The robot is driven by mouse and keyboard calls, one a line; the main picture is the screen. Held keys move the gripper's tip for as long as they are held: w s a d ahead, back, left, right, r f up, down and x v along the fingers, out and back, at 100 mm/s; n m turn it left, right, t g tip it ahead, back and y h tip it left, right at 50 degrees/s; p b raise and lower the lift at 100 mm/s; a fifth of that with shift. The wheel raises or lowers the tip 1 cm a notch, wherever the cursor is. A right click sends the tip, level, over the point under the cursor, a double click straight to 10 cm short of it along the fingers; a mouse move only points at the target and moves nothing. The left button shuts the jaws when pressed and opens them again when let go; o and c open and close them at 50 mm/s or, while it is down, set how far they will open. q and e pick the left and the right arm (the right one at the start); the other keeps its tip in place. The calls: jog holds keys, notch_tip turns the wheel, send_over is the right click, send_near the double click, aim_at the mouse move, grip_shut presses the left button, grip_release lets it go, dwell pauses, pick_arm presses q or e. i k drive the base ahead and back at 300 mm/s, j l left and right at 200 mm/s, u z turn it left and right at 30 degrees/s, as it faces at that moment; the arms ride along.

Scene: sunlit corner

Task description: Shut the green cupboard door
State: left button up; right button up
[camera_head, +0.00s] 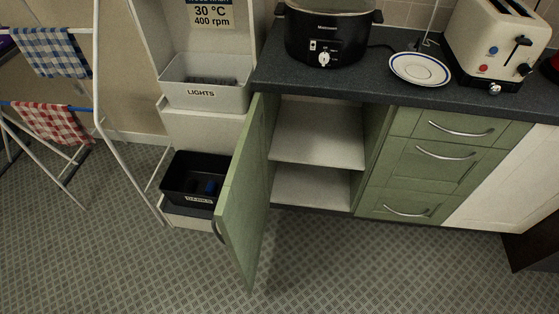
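The green cupboard door (243,197) stands wide open, hinged at the left side of the cupboard and swung out toward me. Its curved metal handle (217,231) shows at the door's free edge, on the left face. The cupboard's inside is open to view, with an upper shelf (318,148) and a pale floor (311,188), both bare where I can see them. Neither of my grippers shows in the head view.
Green drawers (432,166) stand right of the cupboard. A slow cooker (326,38), a plate (420,69) and a toaster (494,43) are on the dark worktop (375,88). Laundry bins, including a black one (191,171), stand close left of the door. The floor ahead is clear.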

aim_at(240, 215)
jog(key=k+j+z, duration=0.15)
jog(key=j, duration=0.25)
jog(key=j+z, duration=0.2)
jog(key=j, duration=0.25)
jog(key=k+j+z, duration=0.15)
jog(key=j, duration=0.2)
jog(key=k+j+z, duration=0.15)
jog(key=j, duration=0.2)
jog(key=k+j+z, duration=0.2)
jog(key=j, duration=0.15)
jog(key=k+j+u, duration=0.1)
jog(key=u, duration=0.3)
jog(key=k, duration=0.05)
